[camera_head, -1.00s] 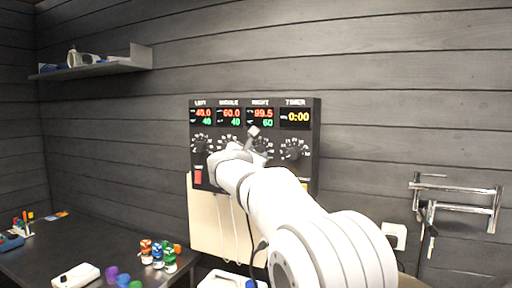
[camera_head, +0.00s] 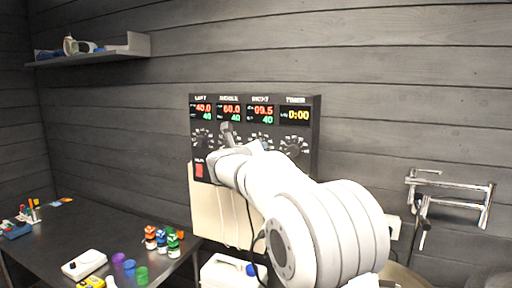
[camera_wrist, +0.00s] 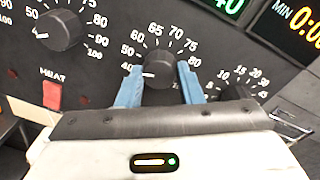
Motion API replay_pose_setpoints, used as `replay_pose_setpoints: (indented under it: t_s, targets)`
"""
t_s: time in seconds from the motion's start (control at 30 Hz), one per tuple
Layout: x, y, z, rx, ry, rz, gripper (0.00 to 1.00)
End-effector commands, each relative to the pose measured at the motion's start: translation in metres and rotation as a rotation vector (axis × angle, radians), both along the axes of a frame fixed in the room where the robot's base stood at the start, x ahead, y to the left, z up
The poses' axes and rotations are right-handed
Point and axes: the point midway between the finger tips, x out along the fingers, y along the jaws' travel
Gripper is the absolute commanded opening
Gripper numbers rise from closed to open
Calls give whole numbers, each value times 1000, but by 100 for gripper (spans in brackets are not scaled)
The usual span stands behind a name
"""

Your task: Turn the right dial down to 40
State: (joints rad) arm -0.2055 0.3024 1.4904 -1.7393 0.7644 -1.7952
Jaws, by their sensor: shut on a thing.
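The right dial (camera_wrist: 158,62) is a black round knob with a white pointer line, in the middle of the wrist view. Its pointer lies on the left, at the 40 mark. My gripper (camera_wrist: 160,72) is shut on this dial, one blue finger on each side. In the head view my arm hides the gripper and most of the knob. The right display (camera_head: 261,114) on the black control panel (camera_head: 316,145) reads 99.5 in red above 40 in green.
The timer dial (camera_head: 293,144) sits just right of the right dial. The middle dial (camera_wrist: 60,30) is to its left, and a red switch (camera_wrist: 52,96) is below left. A dark table (camera_head: 60,235) with small items stands at left.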

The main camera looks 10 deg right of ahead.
Motion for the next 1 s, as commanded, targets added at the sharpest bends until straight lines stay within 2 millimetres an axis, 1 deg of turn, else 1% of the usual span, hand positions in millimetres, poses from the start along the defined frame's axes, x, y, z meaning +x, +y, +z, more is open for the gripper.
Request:
replay_pose_setpoints:
  t_s: [0.03,0.2,0.4,0.97,1.0]
  targets:
    - [0,0,-3,-27,24,-1,10]
    - [1,0,-4,-110,80,0,10]
    - [1,0,-4,-168,119,0,10]
    - [1,0,-4,-197,139,0,10]
    - [1,0,-4,-197,139,0,34]
